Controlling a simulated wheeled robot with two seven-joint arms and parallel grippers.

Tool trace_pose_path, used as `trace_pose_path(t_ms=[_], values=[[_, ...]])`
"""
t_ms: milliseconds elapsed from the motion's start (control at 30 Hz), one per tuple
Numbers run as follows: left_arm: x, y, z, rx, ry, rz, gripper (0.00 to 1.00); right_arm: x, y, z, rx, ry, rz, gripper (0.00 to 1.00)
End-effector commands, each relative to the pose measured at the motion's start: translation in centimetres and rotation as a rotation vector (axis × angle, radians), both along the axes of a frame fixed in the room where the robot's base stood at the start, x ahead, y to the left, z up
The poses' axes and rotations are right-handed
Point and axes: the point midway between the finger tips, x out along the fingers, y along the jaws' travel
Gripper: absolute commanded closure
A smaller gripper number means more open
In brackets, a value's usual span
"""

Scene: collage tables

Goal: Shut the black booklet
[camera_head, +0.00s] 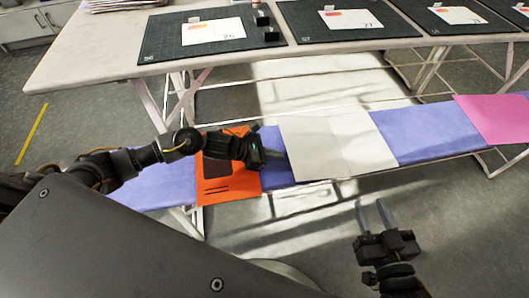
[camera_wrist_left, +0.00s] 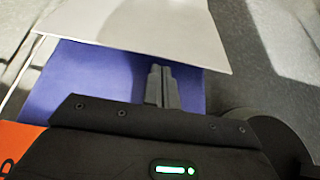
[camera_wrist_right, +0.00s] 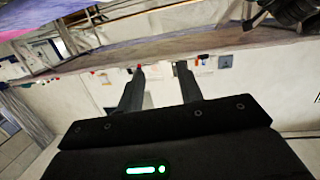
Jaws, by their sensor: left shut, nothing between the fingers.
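A booklet (camera_head: 325,143) lies open on the purple-covered bench, with pale blank pages up and a fold line near its middle. No black cover shows. My left gripper (camera_head: 277,156) is shut and empty, just left of the booklet's left edge. In the left wrist view, the closed fingers (camera_wrist_left: 160,72) point at the near edge of the pale page (camera_wrist_left: 140,28); I cannot tell whether they touch it. My right gripper (camera_head: 374,208) is open and empty, in front of the bench and lower right of the booklet. Its spread fingers (camera_wrist_right: 160,75) also show in the right wrist view.
An orange booklet (camera_head: 215,190) lies on the bench (camera_head: 150,192) under my left arm. A pink sheet (camera_head: 495,118) lies at the far right. Behind stands a pale table (camera_head: 100,67) with dark cutting mats (camera_head: 165,40). Purple bench is bare right of the open booklet.

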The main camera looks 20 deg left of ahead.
Motion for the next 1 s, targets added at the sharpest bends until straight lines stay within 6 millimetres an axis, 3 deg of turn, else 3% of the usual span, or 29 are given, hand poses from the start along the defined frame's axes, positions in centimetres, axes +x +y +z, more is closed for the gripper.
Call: trace_pose_path(t_ms=[267, 767, 1000], values=[[1.2, -1.8, -1.2, 0.001, 0.000, -0.001, 1.00, -0.1, 0.6, 1.0, 0.029, -0.062, 0.019, 0.64], [1.2, -1.8, -1.1, 0.004, 0.002, 0.001, 1.00, -0.1, 0.6, 1.0, 0.025, -0.052, 0.018, 0.64], [1.0, -1.0, -0.2, 0.028, 0.018, 0.016, 1.00, -0.2, -1.7, -2.1, -0.065, 0.148, -0.045, 0.64]])
